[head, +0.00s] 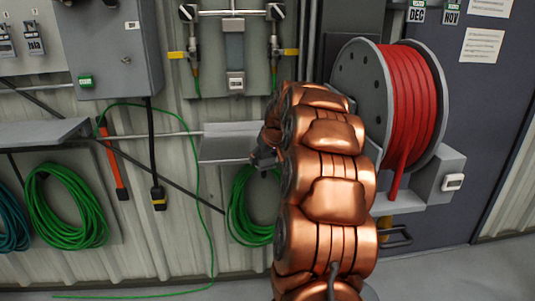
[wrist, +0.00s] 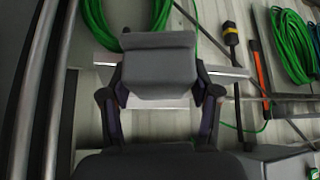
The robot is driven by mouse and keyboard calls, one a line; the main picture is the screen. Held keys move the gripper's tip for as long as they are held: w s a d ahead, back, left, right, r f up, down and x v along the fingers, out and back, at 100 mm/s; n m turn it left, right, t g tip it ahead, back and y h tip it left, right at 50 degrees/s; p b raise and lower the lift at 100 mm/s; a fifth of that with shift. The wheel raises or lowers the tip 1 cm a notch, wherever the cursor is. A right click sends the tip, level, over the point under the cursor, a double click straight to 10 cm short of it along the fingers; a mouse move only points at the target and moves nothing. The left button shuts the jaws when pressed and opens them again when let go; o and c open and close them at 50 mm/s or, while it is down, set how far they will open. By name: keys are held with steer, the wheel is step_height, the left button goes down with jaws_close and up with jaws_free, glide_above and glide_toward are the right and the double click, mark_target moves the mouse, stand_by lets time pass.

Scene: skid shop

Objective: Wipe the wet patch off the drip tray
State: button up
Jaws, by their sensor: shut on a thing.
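The drip tray (head: 235,143) is a pale grey metal shelf on the wall, left of my copper arm in the head view. Its edges also show behind the held block in the wrist view (wrist: 228,74). My gripper (head: 262,158) is at the tray's right end in the head view, mostly hidden by my arm. In the wrist view, my gripper (wrist: 160,97) has its two dark fingers shut on a grey block (wrist: 158,65), which looks like a wiping pad. The block covers much of the tray there. I cannot tell whether it touches the tray. No wet patch can be made out.
A red hose reel (head: 410,95) stands right of my arm. Green hose coils (head: 62,205) hang below and left. A grey cabinet (head: 110,45) and a fitting panel (head: 232,55) are above the tray. A loose green hose (head: 207,215) runs down to the floor.

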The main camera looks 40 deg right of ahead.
steer(key=a+f+n, duration=0.1)
steer(key=a+f, duration=0.5)
steer(key=a, duration=0.7)
steer(key=a+f+n+y, duration=0.1)
steer(key=a+f, duration=0.6)
steer(key=a, duration=0.7)
steer(key=a+f+n+y, duration=0.1)
steer(key=a+f, duration=0.5)
steer(key=a, duration=0.7)
steer(key=shift+w+a+f+n, duration=0.2)
steer(key=shift+a+f+n, duration=0.05)
steer(key=shift+n, duration=0.15)
steer(key=shift+a, duration=0.1)
